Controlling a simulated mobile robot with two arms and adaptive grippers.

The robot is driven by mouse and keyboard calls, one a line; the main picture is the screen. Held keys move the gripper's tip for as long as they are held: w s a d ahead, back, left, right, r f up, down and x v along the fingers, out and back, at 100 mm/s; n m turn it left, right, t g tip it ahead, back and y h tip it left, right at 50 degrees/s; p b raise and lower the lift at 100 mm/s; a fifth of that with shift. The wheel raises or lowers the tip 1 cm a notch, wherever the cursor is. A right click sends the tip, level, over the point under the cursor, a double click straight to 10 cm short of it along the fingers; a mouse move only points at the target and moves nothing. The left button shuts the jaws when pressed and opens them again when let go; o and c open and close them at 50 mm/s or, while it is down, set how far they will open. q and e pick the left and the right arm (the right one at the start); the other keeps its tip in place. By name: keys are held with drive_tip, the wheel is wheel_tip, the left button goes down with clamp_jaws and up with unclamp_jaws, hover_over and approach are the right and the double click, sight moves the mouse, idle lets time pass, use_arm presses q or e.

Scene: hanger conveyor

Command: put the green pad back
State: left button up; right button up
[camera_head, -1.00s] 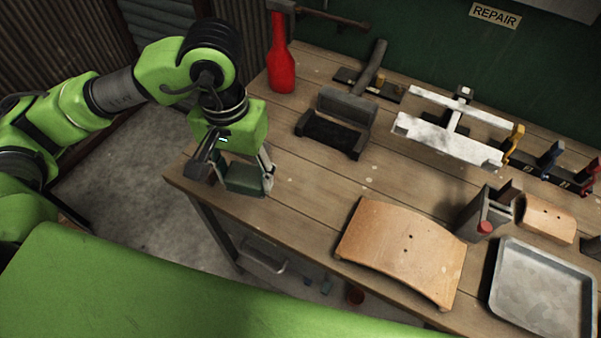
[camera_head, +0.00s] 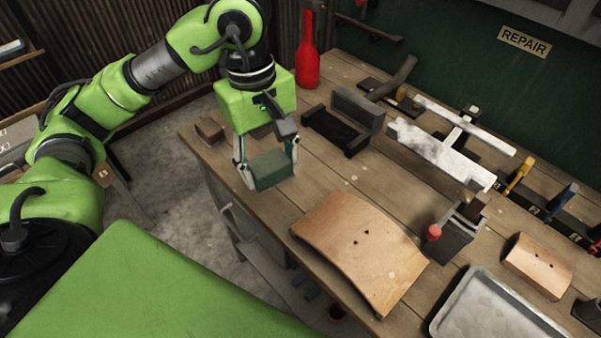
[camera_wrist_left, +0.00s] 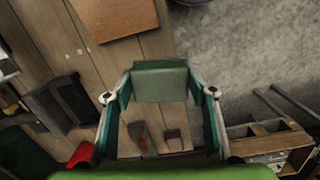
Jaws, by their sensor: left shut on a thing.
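The green pad (camera_head: 271,168) is a dark green block held between the fingers of my left gripper (camera_head: 266,166). In the head view it hangs near the table's left front edge, seemingly above the top. In the left wrist view the pad (camera_wrist_left: 160,82) sits between the two fingertips (camera_wrist_left: 158,95), and the gripper is shut on it. A black open holder (camera_head: 343,122) with a raised back stands on the table behind and right of the pad, and its seat looks empty. It also shows in the left wrist view (camera_wrist_left: 62,105). My right gripper is not in view.
On the wooden table (camera_head: 325,183) are a curved wooden seat panel (camera_head: 362,250), a red bottle (camera_head: 307,62), a small brown block (camera_head: 210,130), a white metal frame (camera_head: 430,148), a vise-like tool (camera_head: 457,232) and a metal tray (camera_head: 490,310). Bare wood lies between holder and seat panel.

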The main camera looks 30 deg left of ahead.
use_arm(q)
drive_tip(key=shift+w+a+r+n, duration=0.15)
drive_tip(key=shift+a+n, duration=0.3)
drive_tip(key=shift+n, duration=0.45)
drive_tip(key=w+f+p, duration=0.1)
drive_tip(key=w+f, duration=0.2)
drive_tip(key=w, duration=0.1)
drive_tip(key=w+f+p, duration=0.2)
drive_tip(key=w, duration=0.2)
drive_tip(key=w+f+p, duration=0.1)
drive_tip(key=w+f, duration=0.2)
drive_tip(key=w, duration=0.1)
drive_tip(key=shift+w+a+f, duration=0.2)
drive_tip(key=shift+w+f, duration=0.1)
drive_tip(key=shift+w, duration=0.1)
drive_tip(key=shift+w+f+p, duration=0.2)
drive_tip(key=shift+f+p, duration=0.1)
drive_tip(key=f+p, duration=0.2)
drive_tip(key=f, duration=0.1)
drive_tip(key=shift+w, duration=0.2)
drive_tip(key=shift+a+f, duration=0.1)
drive_tip(key=shift+f, duration=0.25)
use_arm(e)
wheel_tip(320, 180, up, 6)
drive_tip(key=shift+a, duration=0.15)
